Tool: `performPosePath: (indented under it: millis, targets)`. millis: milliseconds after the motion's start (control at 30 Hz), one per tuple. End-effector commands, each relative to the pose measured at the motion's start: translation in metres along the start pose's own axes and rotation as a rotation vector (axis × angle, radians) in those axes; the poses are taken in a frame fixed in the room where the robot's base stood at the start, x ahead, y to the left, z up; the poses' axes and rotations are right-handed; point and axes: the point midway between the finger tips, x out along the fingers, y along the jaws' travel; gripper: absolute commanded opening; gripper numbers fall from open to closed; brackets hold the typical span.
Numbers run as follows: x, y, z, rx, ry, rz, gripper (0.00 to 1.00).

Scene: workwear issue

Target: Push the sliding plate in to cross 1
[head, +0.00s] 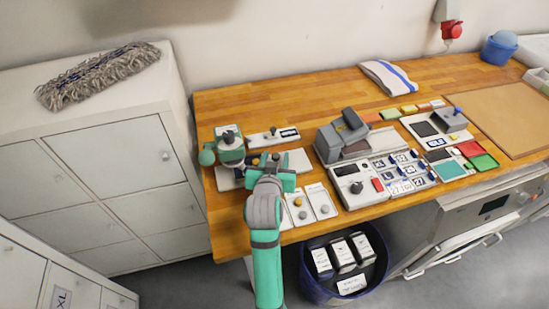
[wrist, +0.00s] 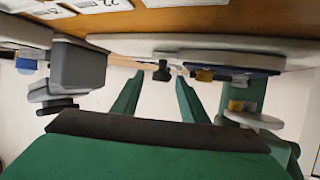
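My gripper (head: 271,168) is over the front left of the wooden bench, above a pale low fixture (head: 300,160) that it partly covers. The wrist view looks upside down. There, the two green fingers (wrist: 158,95) stand apart with nothing held between them. A dark knob (wrist: 162,71) shows beyond the gap; I cannot tell its distance. The fixture's pale base (wrist: 190,43) shows beside the fingers, with a dark blue part (wrist: 240,63) and a yellow piece (wrist: 205,76). I cannot make out for certain which part is the sliding plate, nor cross 1.
A green press-like device (head: 230,147) stands left of my gripper, a grey machine (head: 342,137) to the right. A small plate with a knob (head: 272,134) lies behind. Cards with round knobs (head: 321,202) lie in front right. A blue bin (head: 312,289) stands below the bench edge.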

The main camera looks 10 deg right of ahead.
Motion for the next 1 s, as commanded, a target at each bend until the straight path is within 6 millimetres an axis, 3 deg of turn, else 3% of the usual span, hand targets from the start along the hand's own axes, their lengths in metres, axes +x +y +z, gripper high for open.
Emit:
performPosePath:
  millis: [233,367,800,1000]
  targets:
    - [-0.002,-0.002,0.0,-0.001,0.0,-0.003,0.4]
    - [-0.012,-0.002,0.0,-0.001,0.001,-0.004,0.4]
    - [-0.089,-0.002,0.0,-0.001,0.001,-0.003,0.4]
    - [-0.106,-0.001,0.0,-0.001,0.0,-0.002,0.4]
